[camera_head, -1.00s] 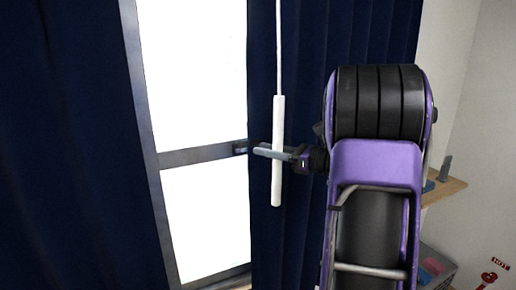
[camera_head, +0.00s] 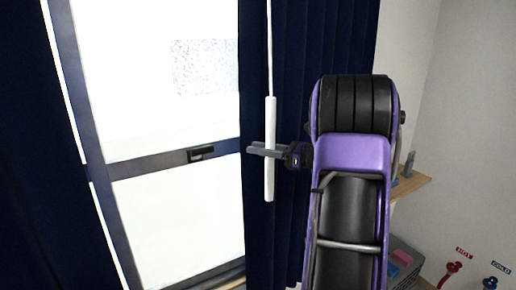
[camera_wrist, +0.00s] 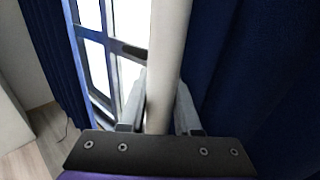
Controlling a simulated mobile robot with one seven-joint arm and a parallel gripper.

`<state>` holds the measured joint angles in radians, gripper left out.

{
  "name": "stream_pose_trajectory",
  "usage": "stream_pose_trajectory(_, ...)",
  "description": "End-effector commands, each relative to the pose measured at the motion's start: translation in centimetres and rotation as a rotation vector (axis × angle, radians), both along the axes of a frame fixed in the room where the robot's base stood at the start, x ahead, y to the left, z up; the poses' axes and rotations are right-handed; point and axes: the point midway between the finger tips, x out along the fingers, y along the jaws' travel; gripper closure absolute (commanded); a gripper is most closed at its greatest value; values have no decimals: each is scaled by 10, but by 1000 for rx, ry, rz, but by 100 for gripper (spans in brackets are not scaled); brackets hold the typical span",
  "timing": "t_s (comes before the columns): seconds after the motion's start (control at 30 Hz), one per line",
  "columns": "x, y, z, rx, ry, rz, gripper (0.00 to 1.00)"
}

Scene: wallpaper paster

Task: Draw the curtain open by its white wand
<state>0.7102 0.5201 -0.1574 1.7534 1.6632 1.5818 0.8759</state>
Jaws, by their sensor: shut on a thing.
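The white wand (camera_head: 270,120) hangs on a thin white cord in front of the right-hand dark blue curtain (camera_head: 330,50). My gripper (camera_head: 264,150) reaches in from the right and is shut on the wand around its middle. In the wrist view the wand (camera_wrist: 168,50) runs upright between the two grey fingers (camera_wrist: 158,112). The curtain hangs in folds to the right of the window (camera_head: 160,120). Part of the curtain is hidden behind my arm.
Another dark blue curtain (camera_head: 30,170) hangs at the left of the window. The window frame has a dark handle (camera_head: 201,153). A wooden shelf (camera_head: 408,186) is on the right, with a grey crate (camera_head: 405,262) below it and red and blue taps (camera_head: 453,268) on the wall.

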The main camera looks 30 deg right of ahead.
Motion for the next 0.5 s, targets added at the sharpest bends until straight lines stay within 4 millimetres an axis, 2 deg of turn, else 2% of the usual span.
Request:
stream_pose_trajectory(0.3, 0, 0, 1, 0, -1, 0, 100)
stream_pose_trajectory(0.33, 0, 0, 1, 0, -1, 0, 65)
stream_pose_trajectory(0.47, 0, 0, 1, 0, -1, 0, 42)
stream_pose_trajectory(0.5, 0, 0, 1, 0, -1, 0, 38)
